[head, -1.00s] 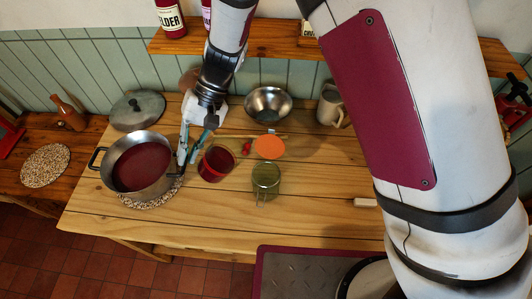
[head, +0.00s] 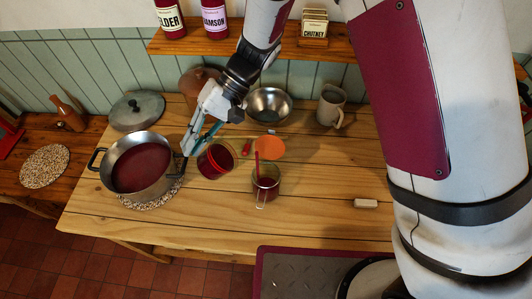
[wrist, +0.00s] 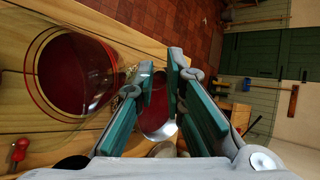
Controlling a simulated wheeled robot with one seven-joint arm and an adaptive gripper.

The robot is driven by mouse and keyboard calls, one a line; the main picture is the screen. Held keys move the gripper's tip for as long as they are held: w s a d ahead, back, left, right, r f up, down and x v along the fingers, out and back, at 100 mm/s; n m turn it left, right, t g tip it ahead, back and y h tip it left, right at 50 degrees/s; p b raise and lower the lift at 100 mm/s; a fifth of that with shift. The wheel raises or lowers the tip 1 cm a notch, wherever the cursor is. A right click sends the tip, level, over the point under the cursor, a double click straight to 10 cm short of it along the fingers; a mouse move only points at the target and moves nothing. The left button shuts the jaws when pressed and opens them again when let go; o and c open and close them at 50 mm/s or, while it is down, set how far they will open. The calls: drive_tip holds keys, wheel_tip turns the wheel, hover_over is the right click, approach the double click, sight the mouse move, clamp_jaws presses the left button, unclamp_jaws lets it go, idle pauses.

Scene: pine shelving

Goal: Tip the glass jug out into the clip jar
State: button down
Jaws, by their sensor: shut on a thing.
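A steel pot (head: 140,168) of red liquid stands left of the jug on a speckled mat. Behind are a pot lid (head: 136,112), steel bowl (head: 268,104) and mug (head: 330,106).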

sight(212, 147)
drive_tip(key=shift+w+d+r+n+g+y+b, duration=0.2)
drive_tip(key=shift+d+r+g+y+b, duration=0.1)
drive_tip(key=shift+d+r+y, duration=0.4)
drive_tip(key=shift+w+d+r+n+g+y+b, duration=0.2)
drive_tip(key=shift+d+r+g+y, duration=0.15)
drive_tip(key=shift+r+y, duration=0.4)
idle(0.9)
drive_tip(key=shift+d+r+y+b, duration=0.3)
drive_tip(key=shift+d+r+y, duration=0.05)
drive_tip(key=shift+d+r, duration=0.2)
